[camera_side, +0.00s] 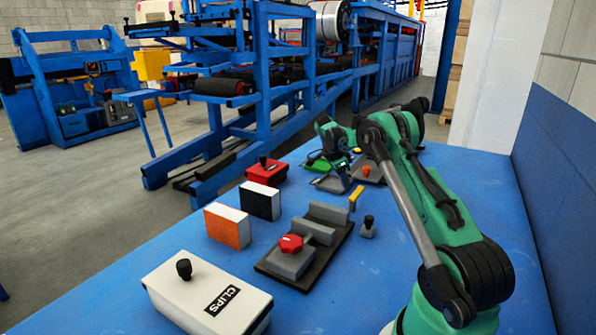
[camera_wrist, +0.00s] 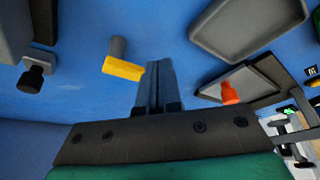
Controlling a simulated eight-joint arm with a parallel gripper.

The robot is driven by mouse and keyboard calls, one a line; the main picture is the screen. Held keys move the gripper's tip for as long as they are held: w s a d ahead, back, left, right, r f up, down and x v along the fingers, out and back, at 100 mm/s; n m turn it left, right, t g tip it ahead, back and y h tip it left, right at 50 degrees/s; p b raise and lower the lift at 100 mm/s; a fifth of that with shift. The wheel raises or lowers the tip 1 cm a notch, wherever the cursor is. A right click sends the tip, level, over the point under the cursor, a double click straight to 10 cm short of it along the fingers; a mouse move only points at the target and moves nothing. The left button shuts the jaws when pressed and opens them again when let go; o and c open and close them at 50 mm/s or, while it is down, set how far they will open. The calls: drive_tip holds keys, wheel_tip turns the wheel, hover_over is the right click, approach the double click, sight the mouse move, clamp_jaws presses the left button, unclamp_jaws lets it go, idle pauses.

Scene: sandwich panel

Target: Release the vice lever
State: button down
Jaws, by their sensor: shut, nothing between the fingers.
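The vice (camera_side: 318,235) has a dark base, grey jaw blocks and a red knob (camera_side: 291,243). A yellow-ended lever (camera_side: 356,197) stands at its far right end. In the wrist view the lever (camera_wrist: 123,68) shows as a grey rod with a yellow end, just left of my fingers. My gripper (camera_wrist: 158,68) is shut and empty, apart from the lever. In the side view my gripper (camera_side: 346,176) is beyond the lever, and its fingertips are hard to make out. Part of the vice (camera_wrist: 14,35) is cut off at the wrist view's upper left.
A small black-knobbed piece (camera_side: 368,228) stands right of the vice. A grey tray (camera_wrist: 245,55) and an orange-knobbed fixture (camera_wrist: 229,92) lie right of my fingers. Orange and black boxes, a red box and a white CLIPS box (camera_side: 180,292) stand on the left.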

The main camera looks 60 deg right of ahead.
drive_tip(key=w+r, duration=0.3)
drive_tip(key=r, duration=0.5)
drive_tip(key=shift+w+r, duration=0.15)
drive_tip(key=shift+a, duration=0.1)
drive_tip(key=w+a+r+n+t, duration=0.35)
drive_tip(key=a+n, duration=0.25)
drive_tip(key=a, duration=0.3)
drive_tip(key=w+a+r+n+t, duration=0.25)
drive_tip(key=a+r+n, duration=0.3)
drive_tip(key=a, duration=0.35)
drive_tip(key=s+a+f+n+t+y, duration=0.1)
drive_tip(key=s+a+f+n, duration=0.3)
drive_tip(key=a+n, duration=0.4)
drive_tip(key=s+a+f+n+t+y, duration=0.2)
drive_tip(key=s+a+n, duration=0.5)
drive_tip(key=a, duration=0.4)
drive_tip(key=shift+s+a+f+n+t, duration=0.15)
drive_tip(key=shift+a+f+n+t, duration=0.15)
drive_tip(key=shift+f+t, duration=0.5)
